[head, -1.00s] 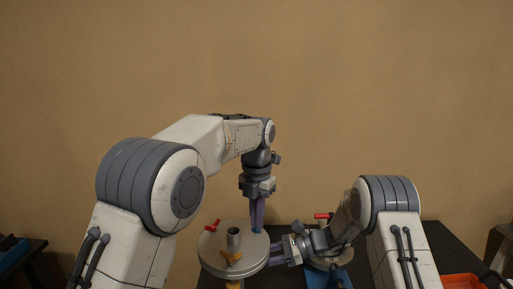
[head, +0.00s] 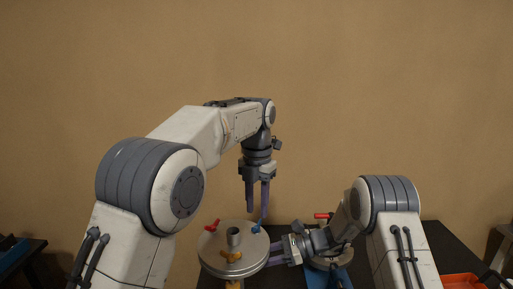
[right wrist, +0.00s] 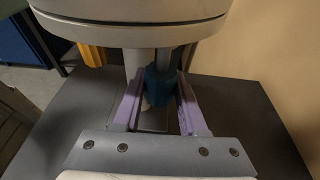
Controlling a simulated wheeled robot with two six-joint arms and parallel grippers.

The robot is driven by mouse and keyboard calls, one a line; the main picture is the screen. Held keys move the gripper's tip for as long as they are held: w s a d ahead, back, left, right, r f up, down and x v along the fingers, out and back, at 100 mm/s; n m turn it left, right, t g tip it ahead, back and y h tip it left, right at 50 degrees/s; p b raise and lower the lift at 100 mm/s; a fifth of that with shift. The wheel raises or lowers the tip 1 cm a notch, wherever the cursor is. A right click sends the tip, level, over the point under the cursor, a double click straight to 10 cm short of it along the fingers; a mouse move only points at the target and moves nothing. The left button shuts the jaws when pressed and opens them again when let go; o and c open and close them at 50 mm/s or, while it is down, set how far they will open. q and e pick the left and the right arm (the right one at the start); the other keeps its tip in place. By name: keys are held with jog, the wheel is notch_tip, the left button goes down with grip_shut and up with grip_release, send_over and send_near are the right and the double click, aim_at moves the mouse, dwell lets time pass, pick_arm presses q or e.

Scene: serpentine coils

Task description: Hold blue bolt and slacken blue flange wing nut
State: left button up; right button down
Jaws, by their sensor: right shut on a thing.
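The blue flange wing nut (head: 256,228) sits on top of the round grey flange (head: 222,262) near its right rim. My left gripper (head: 257,211) points down just above the wing nut, with its purple fingers apart and nothing visible between them. My right gripper (head: 272,254) reaches in from the right at the flange's edge. In the right wrist view, my right gripper (right wrist: 160,104) has its purple fingers on either side of the blue bolt (right wrist: 160,86) under the flange (right wrist: 130,28) and is shut on it. The bolt is hidden in the head view.
A red wing nut (head: 212,226) and a yellow one (head: 231,257) are also on the flange, around a short central pipe (head: 234,238). Another fitting with a red handle (head: 322,215) stands behind my right arm. An orange tray (head: 462,282) is at the lower right.

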pick_arm(q)
jog(key=shift+r, duration=0.25)
